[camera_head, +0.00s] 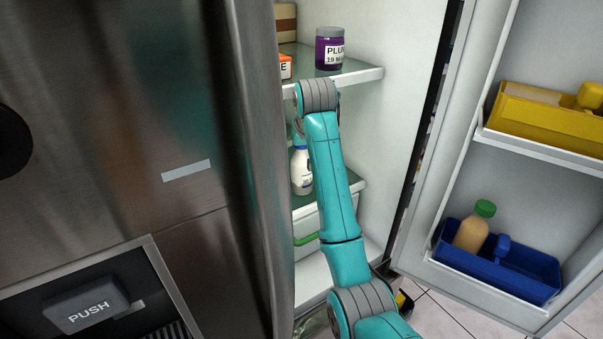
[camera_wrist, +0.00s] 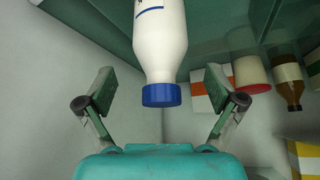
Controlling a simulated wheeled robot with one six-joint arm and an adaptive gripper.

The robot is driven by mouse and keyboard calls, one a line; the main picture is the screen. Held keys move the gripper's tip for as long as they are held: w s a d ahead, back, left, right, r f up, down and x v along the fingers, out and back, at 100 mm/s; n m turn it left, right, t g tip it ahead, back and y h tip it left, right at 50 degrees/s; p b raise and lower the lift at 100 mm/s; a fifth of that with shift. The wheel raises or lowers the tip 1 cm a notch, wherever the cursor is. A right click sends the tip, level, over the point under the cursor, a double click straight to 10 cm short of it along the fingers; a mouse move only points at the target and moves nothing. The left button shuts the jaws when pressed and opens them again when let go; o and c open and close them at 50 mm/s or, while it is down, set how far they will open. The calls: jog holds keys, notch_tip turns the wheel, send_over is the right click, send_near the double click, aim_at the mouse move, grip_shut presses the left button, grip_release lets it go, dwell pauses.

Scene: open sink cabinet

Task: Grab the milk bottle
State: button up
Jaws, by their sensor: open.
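The white milk bottle (camera_head: 301,172) stands on a middle fridge shelf, partly hidden behind my arm in the head view. In the wrist view the milk bottle (camera_wrist: 160,42) appears upside down, its blue cap (camera_wrist: 161,95) towards my gripper's body. My gripper (camera_wrist: 165,84) is open, with one finger on each side of the bottle's line. A gap shows between each finger and the bottle. How deep the bottle sits between the fingers is hard to tell. In the head view the gripper is mostly hidden behind the arm.
A purple jar (camera_head: 330,50) stands on the glass shelf (camera_head: 358,74) above. In the wrist view a brown bottle (camera_wrist: 289,80) and an orange-white carton (camera_wrist: 207,92) are at the right. The open door (camera_head: 415,258) holds yellow (camera_head: 535,118) and blue (camera_head: 535,289) bins. The steel front (camera_head: 120,120) bounds the left.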

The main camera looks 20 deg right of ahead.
jog(key=shift+x, duration=1.5)
jog(key=shift+w, duration=0.1)
grip_shut()
